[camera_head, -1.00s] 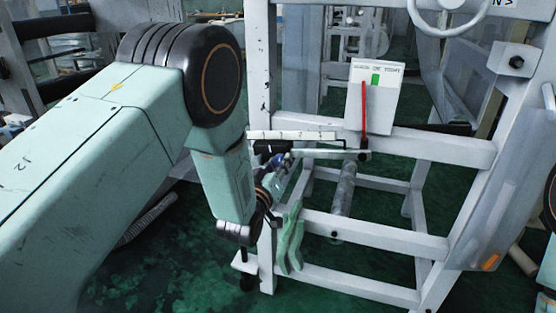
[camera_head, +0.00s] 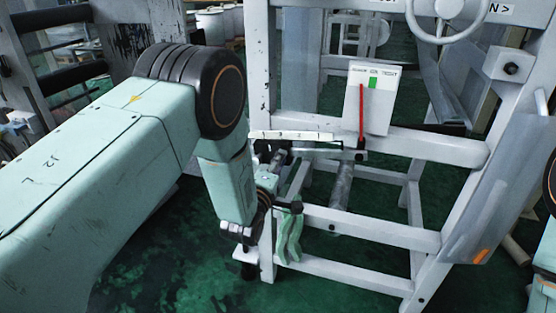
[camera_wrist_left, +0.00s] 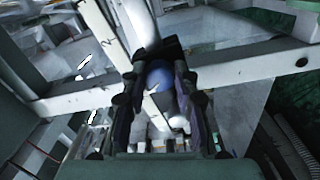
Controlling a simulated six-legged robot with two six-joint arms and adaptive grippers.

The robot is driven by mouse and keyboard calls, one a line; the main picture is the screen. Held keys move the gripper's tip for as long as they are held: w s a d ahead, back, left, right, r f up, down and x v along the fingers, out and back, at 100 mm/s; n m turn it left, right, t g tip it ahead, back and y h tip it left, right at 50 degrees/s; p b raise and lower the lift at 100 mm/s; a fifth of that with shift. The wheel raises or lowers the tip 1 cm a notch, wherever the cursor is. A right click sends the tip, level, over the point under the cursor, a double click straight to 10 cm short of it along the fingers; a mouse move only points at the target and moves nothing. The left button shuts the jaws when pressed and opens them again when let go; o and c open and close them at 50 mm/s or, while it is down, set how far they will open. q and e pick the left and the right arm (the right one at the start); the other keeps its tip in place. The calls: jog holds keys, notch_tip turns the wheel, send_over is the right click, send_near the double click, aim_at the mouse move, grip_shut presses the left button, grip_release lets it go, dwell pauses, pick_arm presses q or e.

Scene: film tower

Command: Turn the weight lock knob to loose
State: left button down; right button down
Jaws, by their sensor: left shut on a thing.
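My left gripper (camera_head: 277,164) is at the near left post of the white frame, just below a white marked scale strip (camera_head: 292,135). In the left wrist view its two dark fingers (camera_wrist_left: 160,95) are shut on a rounded blue knob (camera_wrist_left: 159,76), which sits between them. Part of the knob is hidden by the fingers. In the head view the wrist and fingers hide the knob. I cannot read whether the knob is at loose. My right gripper is not in view.
A white gauge plate (camera_head: 372,98) with a red pointer (camera_head: 361,115) and green mark stands on the frame's crossbar (camera_head: 430,147). A grey handwheel (camera_head: 411,20) is above right. White rails surround my left gripper. Green floor (camera_head: 165,260) is open at lower left.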

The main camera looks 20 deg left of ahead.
pick_arm(q)
jog(key=shift+n+p, duration=0.35)
jog(key=shift+n, duration=0.75)
jog(key=c, duration=1)
grip_release()
jog(key=s, duration=1.2)
jog(key=shift+a, duration=0.2)
